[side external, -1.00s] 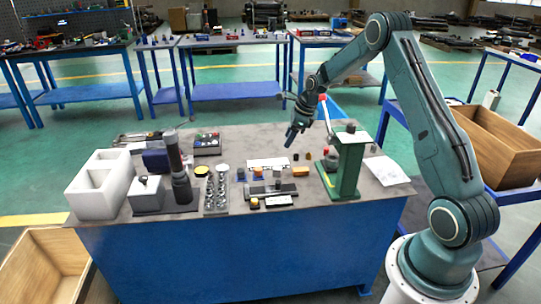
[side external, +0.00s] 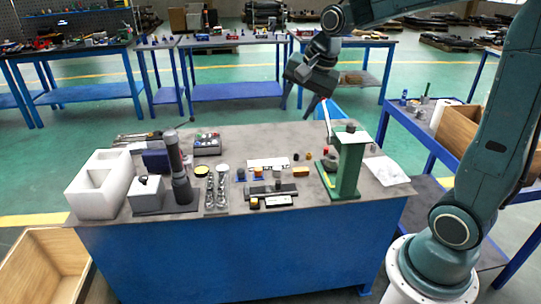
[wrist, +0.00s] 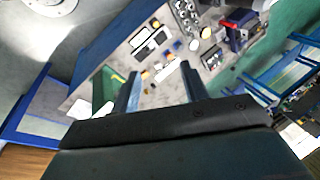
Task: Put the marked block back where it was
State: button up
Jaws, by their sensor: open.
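My gripper (side external: 300,106) is open and empty, high above the back of the workbench in the side view. In the wrist view its two fingers (wrist: 160,78) stand apart with bench showing between them. I cannot make out a mark on any block. A dark bar (side external: 271,190) and a white card (side external: 268,163) lie among the blocks. A green crane stand (side external: 348,165) stands upright to their right.
White foam trays (side external: 95,195), a dark upright cylinder (side external: 178,165) and a rack of shiny parts (side external: 215,190) fill the bench's left side. A paper sheet (side external: 386,171) lies at the right. A wooden crate (side external: 45,270) stands at lower left.

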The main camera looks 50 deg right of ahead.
jog(key=s+a+n, duration=0.3)
jog(key=s+n, duration=0.3)
jog(key=s, duration=0.4)
jog(key=s+a+r+n+t, duration=0.1)
jog(key=s+a+n, duration=0.3)
jog(key=s+n, duration=0.3)
jog(key=shift+s+a, duration=0.15)
jog(key=shift+s, duration=1.35)
jog(key=shift+r, duration=0.1)
